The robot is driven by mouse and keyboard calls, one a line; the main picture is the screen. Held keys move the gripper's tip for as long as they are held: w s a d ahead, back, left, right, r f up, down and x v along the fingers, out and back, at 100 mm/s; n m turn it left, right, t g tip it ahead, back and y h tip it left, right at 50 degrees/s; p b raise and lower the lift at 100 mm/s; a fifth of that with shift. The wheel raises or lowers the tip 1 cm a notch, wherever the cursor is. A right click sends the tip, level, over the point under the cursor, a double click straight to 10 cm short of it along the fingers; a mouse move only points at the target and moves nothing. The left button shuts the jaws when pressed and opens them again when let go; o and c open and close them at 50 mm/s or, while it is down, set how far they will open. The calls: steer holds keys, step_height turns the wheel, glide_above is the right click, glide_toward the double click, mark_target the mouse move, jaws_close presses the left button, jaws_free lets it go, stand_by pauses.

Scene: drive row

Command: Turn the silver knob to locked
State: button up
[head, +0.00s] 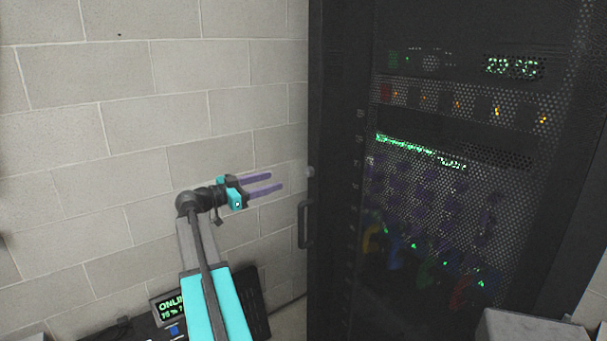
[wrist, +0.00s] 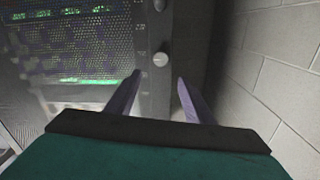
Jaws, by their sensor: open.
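The silver knob (wrist: 161,59) is small and round and sits on the dark door frame of the rack. In the wrist view it lies just beyond my fingertips, roughly between them. In the head view the knob (head: 310,172) shows on the rack's left edge, above the door handle. My gripper (head: 277,181) has two purple fingers pointing right toward the rack edge, with a gap between them. It is open and empty, apart from the knob, and also shows in the wrist view (wrist: 158,78). The knob's lock marking is too small to read.
The rack door (head: 430,180) is dark perforated mesh with lights behind it. A dark vertical handle (head: 304,224) stands out below the knob. A pale block wall (head: 150,110) is behind my arm. A unit with a green display (head: 172,305) sits low left; a grey box (head: 530,326) is low right.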

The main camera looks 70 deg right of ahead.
mark_target(306, 172)
steer(key=shift+d, duration=0.1)
steer(key=p+x, duration=0.4)
steer(key=x, duration=0.8)
steer(key=shift+d, duration=0.1)
steer(key=shift+s+d+f+p, duration=0.15)
steer(key=shift+s+d+p, duration=0.15)
steer(key=shift+s+d, duration=0.25)
steer(key=shift+w, duration=0.1)
steer(key=c, duration=0.9)
steer(key=shift+d, duration=0.25)
steer(key=shift+c, duration=0.7)
steer(key=shift+a, duration=0.2)
